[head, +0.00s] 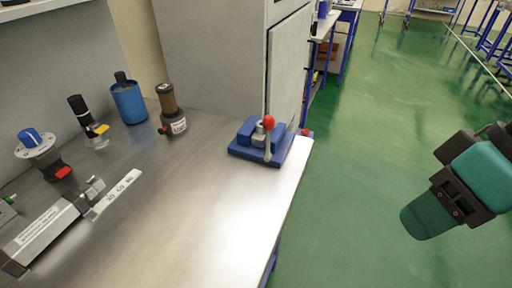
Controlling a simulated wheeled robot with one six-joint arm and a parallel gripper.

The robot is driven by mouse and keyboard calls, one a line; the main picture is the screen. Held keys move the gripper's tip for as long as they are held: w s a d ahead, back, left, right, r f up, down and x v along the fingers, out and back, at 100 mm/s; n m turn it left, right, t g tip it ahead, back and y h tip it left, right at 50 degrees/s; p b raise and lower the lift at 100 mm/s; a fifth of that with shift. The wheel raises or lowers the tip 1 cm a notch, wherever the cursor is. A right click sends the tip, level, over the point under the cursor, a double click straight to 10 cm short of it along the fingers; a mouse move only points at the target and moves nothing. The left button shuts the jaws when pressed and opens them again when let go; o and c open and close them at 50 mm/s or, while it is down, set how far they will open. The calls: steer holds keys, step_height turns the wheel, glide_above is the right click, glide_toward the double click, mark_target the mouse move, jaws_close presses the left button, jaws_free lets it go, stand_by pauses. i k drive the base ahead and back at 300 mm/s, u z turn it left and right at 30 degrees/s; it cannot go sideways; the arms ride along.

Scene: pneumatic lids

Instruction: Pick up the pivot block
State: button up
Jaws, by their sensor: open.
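No part in the head view is plainly marked as the pivot block, and I cannot tell which one it is. A small metal fitting (94,188) sits at the rod end of a grey cylinder (42,236) lying on the bench at the left. A blue fixture (262,146) with a grey centre and a red-knobbed lever stands near the bench's right edge. At the right of the view, over the green floor and clear of the bench, is my teal and black arm. I cannot make out my gripper's fingers there.
On the metal bench (190,215) stand a bronze-topped device (171,112), a blue-bowled unit (128,102), a black-topped regulator (86,116) and a blue-knobbed dial unit (35,147). A numbered white strip (118,192) lies by the fitting. The bench's front middle is clear. A grey cabinet stands behind.

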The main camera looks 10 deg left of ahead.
mark_target(258, 139)
steer(key=k, duration=0.7)
steer(key=z, duration=0.85)
steer(key=i, duration=1.5)
steer(key=u, duration=1.7)
